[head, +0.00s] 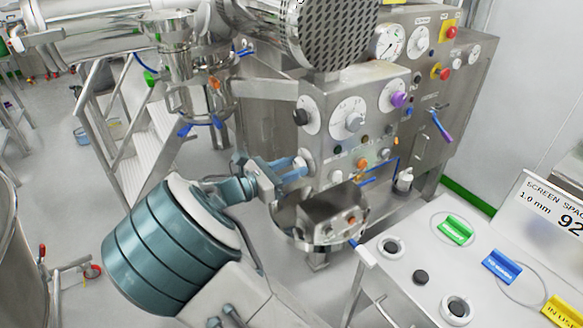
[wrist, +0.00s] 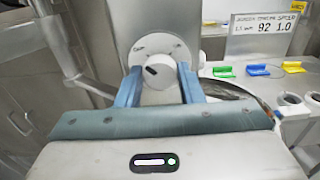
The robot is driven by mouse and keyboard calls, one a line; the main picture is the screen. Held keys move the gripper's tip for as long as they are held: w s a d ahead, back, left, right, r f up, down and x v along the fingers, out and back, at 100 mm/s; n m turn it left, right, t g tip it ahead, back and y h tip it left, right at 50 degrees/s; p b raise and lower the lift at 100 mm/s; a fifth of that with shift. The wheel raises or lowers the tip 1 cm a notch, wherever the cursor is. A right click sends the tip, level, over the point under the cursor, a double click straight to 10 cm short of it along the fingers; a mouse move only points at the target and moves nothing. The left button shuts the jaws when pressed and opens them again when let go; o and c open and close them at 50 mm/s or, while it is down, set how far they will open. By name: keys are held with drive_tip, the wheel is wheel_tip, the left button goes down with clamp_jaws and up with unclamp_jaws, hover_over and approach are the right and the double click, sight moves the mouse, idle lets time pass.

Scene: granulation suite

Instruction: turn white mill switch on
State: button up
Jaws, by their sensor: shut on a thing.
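The white mill switch (wrist: 160,72) is a round white knob with a dark mark on a pale round dial plate on the machine's metal panel. In the head view the switch (head: 306,158) is partly hidden by my gripper. My gripper (head: 300,166) reaches the panel from the left. In the wrist view the two blue fingers of my gripper (wrist: 160,85) stand on either side of the knob, shut on it. The dark mark on the knob runs at a slant.
Above the switch are more dials, a black knob (head: 299,117), a grey knob (head: 354,122) and a purple knob (head: 398,98). A metal bowl (head: 318,225) sits just below my gripper. A bench (head: 400,270) with coloured tags stands at right.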

drive_tip(key=shift+m, duration=0.3)
drive_tip(key=m+b, duration=0.2)
drive_tip(key=m, duration=0.1)
drive_tip(key=shift+f+m, duration=0.1)
drive_tip(key=shift+m, duration=0.2)
drive_tip(key=m+b, duration=1.2)
drive_tip(key=m, duration=0.1)
drive_tip(key=shift+m, duration=0.3)
drive_tip(key=shift+b, duration=0.3)
drive_tip(key=o, duration=1)
